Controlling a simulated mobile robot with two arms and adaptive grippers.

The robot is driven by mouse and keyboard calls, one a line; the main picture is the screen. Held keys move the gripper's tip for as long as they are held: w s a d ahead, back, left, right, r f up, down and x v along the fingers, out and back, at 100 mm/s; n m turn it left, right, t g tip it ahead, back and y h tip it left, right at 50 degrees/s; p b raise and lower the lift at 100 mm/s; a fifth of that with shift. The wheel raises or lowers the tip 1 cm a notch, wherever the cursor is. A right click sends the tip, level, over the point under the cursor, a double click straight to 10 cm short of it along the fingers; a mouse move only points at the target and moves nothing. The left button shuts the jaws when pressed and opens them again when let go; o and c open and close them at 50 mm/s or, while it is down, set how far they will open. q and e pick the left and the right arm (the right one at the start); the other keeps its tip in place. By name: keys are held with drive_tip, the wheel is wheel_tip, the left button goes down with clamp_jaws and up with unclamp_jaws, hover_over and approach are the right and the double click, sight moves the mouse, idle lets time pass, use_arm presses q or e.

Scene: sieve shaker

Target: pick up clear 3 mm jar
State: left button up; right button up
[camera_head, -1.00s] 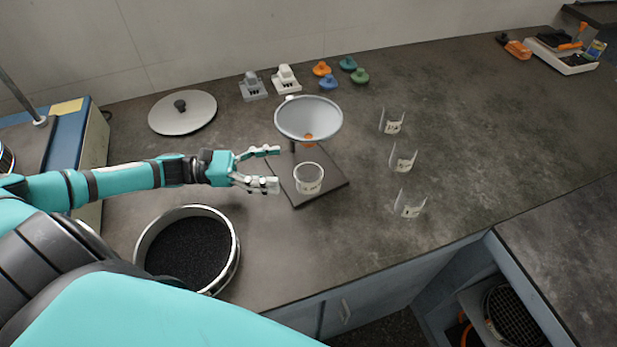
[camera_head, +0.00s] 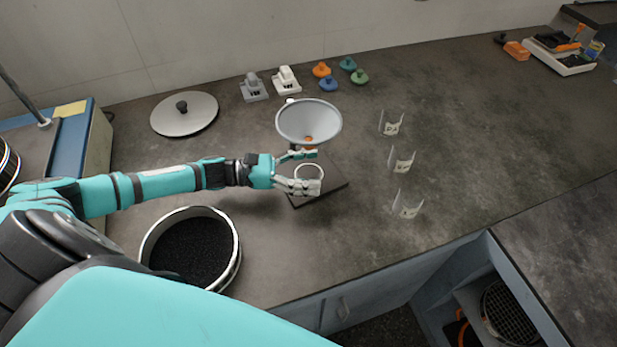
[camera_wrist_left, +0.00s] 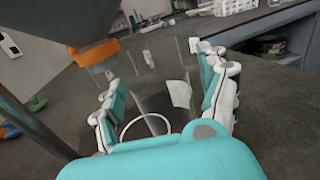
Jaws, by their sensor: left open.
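A clear jar (camera_head: 310,168) with a pale rim stands on the dark stand base (camera_head: 334,186), below the grey funnel (camera_head: 308,118). I cannot read its label. My left gripper (camera_head: 317,170) is open, with one finger on either side of the jar. The near finger hides much of the jar in the head view. In the left wrist view the jar's rim (camera_wrist_left: 145,116) and white label (camera_wrist_left: 180,94) show between the spread fingers; I cannot tell whether they touch it. My right gripper is not in view.
The funnel's orange outlet (camera_wrist_left: 95,52) hangs close to the left fingers. A sieve of black grains (camera_head: 190,250) stands at the front left, and a round lid (camera_head: 184,116) lies behind.

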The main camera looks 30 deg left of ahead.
use_arm(q)
drive_tip(key=c, duration=1.3)
